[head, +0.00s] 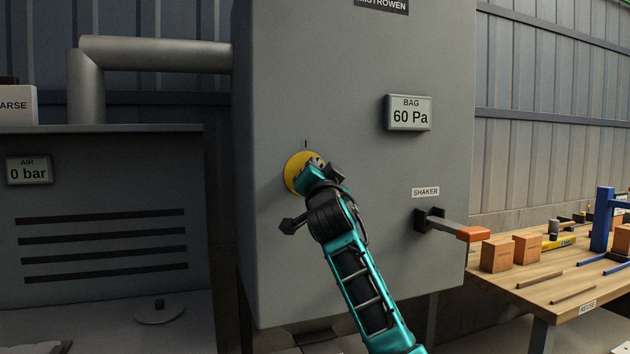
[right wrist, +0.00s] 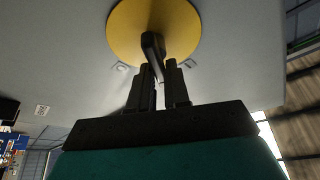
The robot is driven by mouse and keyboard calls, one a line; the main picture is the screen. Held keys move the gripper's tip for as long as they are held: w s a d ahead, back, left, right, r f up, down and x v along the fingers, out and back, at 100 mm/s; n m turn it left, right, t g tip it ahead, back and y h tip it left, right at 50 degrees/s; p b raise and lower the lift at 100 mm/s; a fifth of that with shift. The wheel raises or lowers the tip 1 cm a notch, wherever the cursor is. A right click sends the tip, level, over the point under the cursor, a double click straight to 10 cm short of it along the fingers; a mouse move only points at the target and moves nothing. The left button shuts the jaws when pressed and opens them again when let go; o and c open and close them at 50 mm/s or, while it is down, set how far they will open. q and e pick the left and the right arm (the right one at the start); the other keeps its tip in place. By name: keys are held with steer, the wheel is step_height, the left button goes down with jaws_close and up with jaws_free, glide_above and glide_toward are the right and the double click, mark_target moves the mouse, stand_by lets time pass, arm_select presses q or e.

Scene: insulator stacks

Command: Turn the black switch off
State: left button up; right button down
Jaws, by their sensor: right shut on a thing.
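The black switch (right wrist: 152,46) is a dark handle on a round yellow plate (right wrist: 128,28) on the front of a grey cabinet. In the head view the yellow plate (head: 293,175) is partly covered by my right gripper (head: 317,164), and the switch is mostly hidden behind it. A short dark mark stands on the cabinet above the plate. In the right wrist view my right gripper (right wrist: 160,78) is shut on the switch handle, with the fingers on its near end. My left gripper is not in view.
A shaker lever with an orange grip (head: 472,234) juts from the cabinet (head: 350,60) at right. A display (head: 409,113) reads BAG 60 Pa. A wooden workbench (head: 545,290) with orange-brown blocks stands at right.

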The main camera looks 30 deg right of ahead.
arm_select(q)
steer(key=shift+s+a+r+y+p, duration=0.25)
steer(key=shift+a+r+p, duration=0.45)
steer(key=shift+p, duration=0.9)
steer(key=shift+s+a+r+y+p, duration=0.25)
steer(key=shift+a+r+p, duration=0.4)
steer(key=shift+p, duration=0.9)
arm_select(e)
steer(key=shift+s+d+f+m+g+h, duration=0.15)
steer(key=shift+m+g, duration=0.7)
steer(key=shift+m, duration=1.3)
steer(key=shift+w+f+m+g+h, duration=0.15)
steer(key=shift+m+g, duration=0.65)
steer(key=shift+m, duration=1.3)
steer(key=shift+s+d+f+m+g+h, duration=0.15)
steer(key=shift+m+g, duration=0.7)
steer(key=shift+m, duration=1.3)
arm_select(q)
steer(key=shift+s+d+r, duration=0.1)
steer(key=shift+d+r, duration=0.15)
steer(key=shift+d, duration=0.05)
arm_select(e)
steer(key=shift+r, duration=0.1)
steer(key=c, duration=1.3)
jaws_free()
steer(key=shift+c, duration=0.2)
steer(key=shift+o, duration=0.9)
steer(key=shift+w+f, duration=0.2)
steer(key=shift+f, duration=0.05)
